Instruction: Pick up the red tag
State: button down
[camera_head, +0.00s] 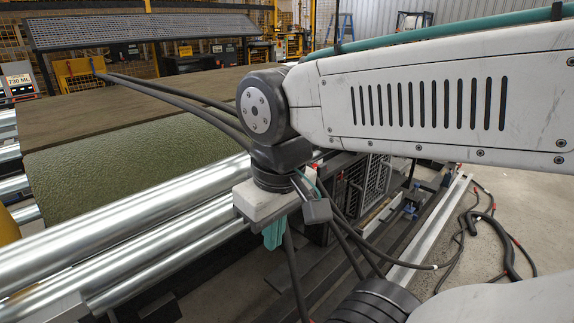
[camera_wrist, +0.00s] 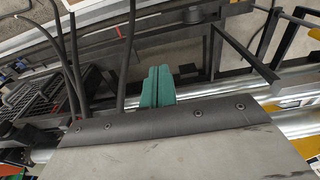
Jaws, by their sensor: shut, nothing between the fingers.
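My gripper (camera_head: 273,235) has green fingers that point down beside the ends of the steel rollers. In the wrist view its fingers (camera_wrist: 157,86) are pressed together with nothing between them. I cannot make out the red tag for certain in either view. A small red patch (camera_head: 318,154) shows just right of my wrist in the head view, partly hidden by the arm. In the wrist view, small red marks sit on a dark cable near the top, and a bit of red shows at the lower left edge.
A green turf sheet (camera_head: 130,165) lies left of my gripper, with shiny steel rollers (camera_head: 130,235) in front of it. Black mesh crates (camera_head: 372,180) stand behind my wrist. Loose cables (camera_head: 470,225) lie on the open concrete floor at the right.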

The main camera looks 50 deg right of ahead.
aim_at(321, 170)
jog(key=k, duration=0.5)
jog(key=u, duration=1.35)
jog(key=k, duration=0.85)
jog(key=z, duration=1.7)
jog(key=i, duration=1)
